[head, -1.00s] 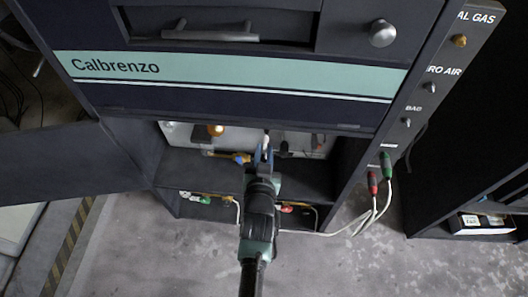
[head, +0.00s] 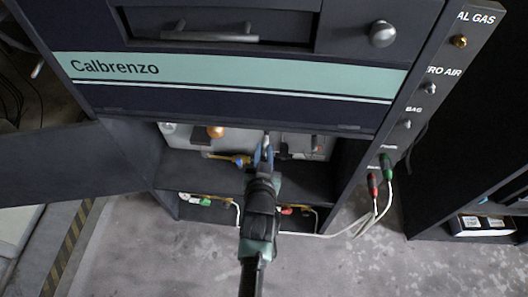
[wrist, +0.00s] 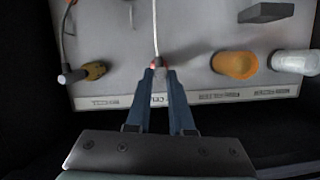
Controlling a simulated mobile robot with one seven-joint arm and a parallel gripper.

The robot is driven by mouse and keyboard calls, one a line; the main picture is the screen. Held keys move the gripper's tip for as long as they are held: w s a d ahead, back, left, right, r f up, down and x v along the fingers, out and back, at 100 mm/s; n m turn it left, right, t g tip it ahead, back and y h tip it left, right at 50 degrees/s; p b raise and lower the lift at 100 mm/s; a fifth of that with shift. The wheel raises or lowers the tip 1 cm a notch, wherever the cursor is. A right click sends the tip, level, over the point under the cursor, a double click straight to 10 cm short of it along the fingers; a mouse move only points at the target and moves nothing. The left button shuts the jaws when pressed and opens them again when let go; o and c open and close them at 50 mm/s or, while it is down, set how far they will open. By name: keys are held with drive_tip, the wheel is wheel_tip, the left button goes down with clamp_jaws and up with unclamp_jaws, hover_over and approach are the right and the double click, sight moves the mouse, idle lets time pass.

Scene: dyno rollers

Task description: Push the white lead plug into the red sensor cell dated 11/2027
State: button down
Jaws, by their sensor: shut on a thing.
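My gripper (wrist: 157,72) reaches into the open bay of the cabinet, its two blue fingers closed on a small end piece of a white lead (wrist: 155,30). I take this piece as the white lead plug (wrist: 154,63); a reddish bit shows between the fingertips, and the fingers hide most of it. In the head view my gripper (head: 263,157) is in front of the pale back panel. A red piece (head: 287,211) with a white lead beside it lies in the lower compartment, right of my arm. It may be a red sensor cell; no date is readable.
An orange cap (wrist: 235,65) and a white cylinder (wrist: 296,62) are on the pale panel (wrist: 200,25). A yellowish connector (wrist: 94,70) is on its other side. A green piece (head: 205,201) is in the lower compartment. A dark open door (head: 70,160) stands left.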

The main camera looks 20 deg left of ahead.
drive_tip(key=shift+w+a, duration=0.15)
drive_tip(key=shift+w, duration=0.25)
drive_tip(key=c, duration=0.7)
unclamp_jaws()
drive_tip(key=p+v, duration=0.2)
drive_tip(key=v, duration=1.1)
drive_tip(key=shift+a+p, duration=0.1)
drive_tip(key=shift+p, duration=0.3)
